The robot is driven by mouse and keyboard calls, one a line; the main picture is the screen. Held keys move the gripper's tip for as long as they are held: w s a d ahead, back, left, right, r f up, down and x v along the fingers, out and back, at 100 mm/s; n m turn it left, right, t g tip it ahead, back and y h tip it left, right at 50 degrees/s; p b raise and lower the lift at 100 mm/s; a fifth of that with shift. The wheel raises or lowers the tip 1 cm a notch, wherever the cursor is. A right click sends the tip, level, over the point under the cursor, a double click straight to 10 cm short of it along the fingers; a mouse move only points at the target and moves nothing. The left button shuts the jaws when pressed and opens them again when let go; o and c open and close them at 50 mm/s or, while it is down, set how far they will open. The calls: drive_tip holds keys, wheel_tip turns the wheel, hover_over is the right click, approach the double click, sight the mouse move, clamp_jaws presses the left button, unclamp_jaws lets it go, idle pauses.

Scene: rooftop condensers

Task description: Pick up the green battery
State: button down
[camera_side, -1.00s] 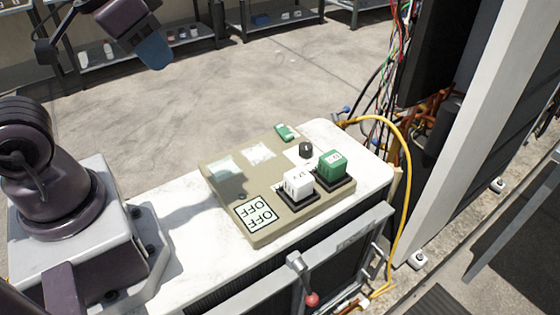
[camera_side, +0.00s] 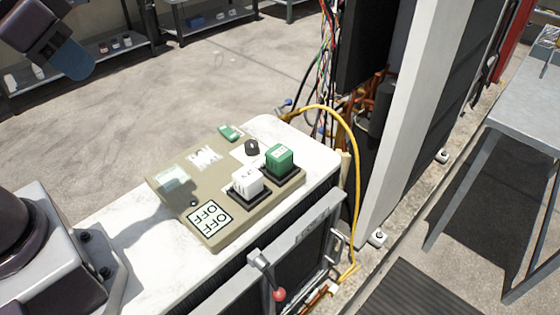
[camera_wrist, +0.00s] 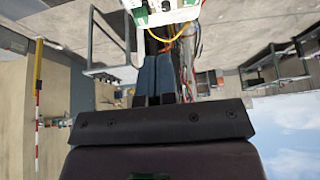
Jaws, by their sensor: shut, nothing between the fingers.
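The green battery (camera_side: 279,158) is a green block standing upright in a black socket on the right of the tan board (camera_side: 222,228). A similar white battery (camera_side: 247,180) stands in another black socket just left of it. My gripper (camera_side: 75,65) is up at the far left of the side view, well away from the board, with blue fingers. In the wrist view my gripper (camera_wrist: 154,75) shows its two blue fingers together, shut and empty. The board's edge is at the top of that view, largely cut off, with small green parts that I cannot identify surely.
The board lies on a white bench top (camera_side: 290,132). It also carries a black knob (camera_side: 251,147), a small green part (camera_side: 229,132) and an OFF label (camera_side: 210,218). A yellow cable (camera_side: 352,150) arches right of the bench. A red-tipped lever (camera_side: 278,294) is in front.

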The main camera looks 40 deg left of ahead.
drive_tip(key=shift+c, duration=2)
unclamp_jaws()
